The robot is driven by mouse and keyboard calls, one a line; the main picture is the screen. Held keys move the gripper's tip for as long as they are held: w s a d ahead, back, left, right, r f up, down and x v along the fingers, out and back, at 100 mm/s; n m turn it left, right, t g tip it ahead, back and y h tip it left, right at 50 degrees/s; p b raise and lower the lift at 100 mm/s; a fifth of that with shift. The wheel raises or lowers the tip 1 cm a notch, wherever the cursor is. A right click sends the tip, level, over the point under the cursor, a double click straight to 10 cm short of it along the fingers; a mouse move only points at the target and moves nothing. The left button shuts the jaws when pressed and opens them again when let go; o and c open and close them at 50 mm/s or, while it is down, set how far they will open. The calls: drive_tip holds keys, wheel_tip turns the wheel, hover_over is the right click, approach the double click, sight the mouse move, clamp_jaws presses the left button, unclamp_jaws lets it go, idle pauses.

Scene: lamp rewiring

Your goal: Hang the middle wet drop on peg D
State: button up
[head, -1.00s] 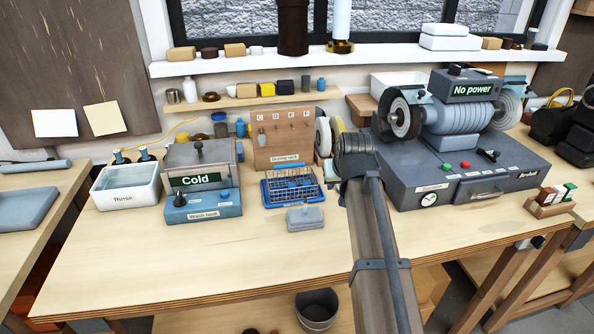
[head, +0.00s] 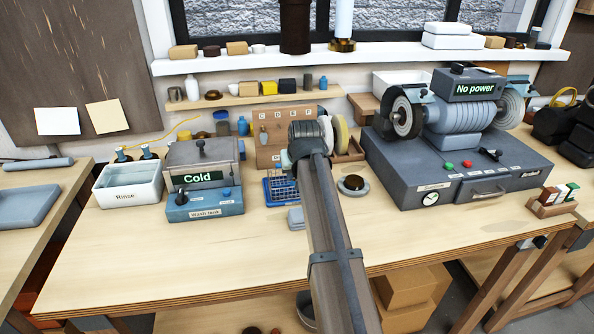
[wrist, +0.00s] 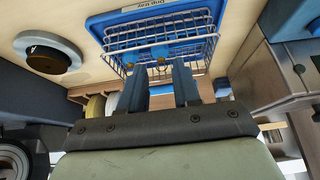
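The wire basket in the blue drip tray (head: 268,194) sits in front of the brown drying rack board (head: 268,157), partly behind my arm. The tray (wrist: 200,22) fills the top of the wrist view. My gripper (wrist: 158,68) has its two fingers apart at the basket's edge. A small blue and amber drop (wrist: 160,52) shows between the fingertips, not clearly gripped. Other drops by the fingers are too small to tell apart. The board has a row of lettered pegs; a pale drop (head: 263,135) hangs under C. The D peg (head: 277,128) looks bare. The fingers are hidden in the head view.
The wash tank (head: 205,180), marked Cold, and the white rinse basin (head: 127,185) stand left of the tray. A round dark-topped piece (head: 353,185) is just right of my arm. The grinder (head: 455,150) stands farther right. The bench front is largely clear.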

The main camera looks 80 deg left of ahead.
drive_tip(key=shift+x, duration=2.7)
drive_tip(key=shift+c, duration=0.5)
drive_tip(key=shift+c, duration=1.3)
wheel_tip(320, 180, up, 8)
drive_tip(key=shift+f, duration=0.2)
drive_tip(key=a+r, duration=0.1)
drive_tip(key=a, duration=0.1)
drive_tip(key=s+a+r, duration=0.1)
drive_tip(key=a+r, duration=0.1)
drive_tip(key=s+a+r, duration=0.1)
drive_tip(key=a, duration=0.1)
drive_tip(key=shift+s+r, duration=0.2)
drive_tip(key=shift+s, duration=0.05)
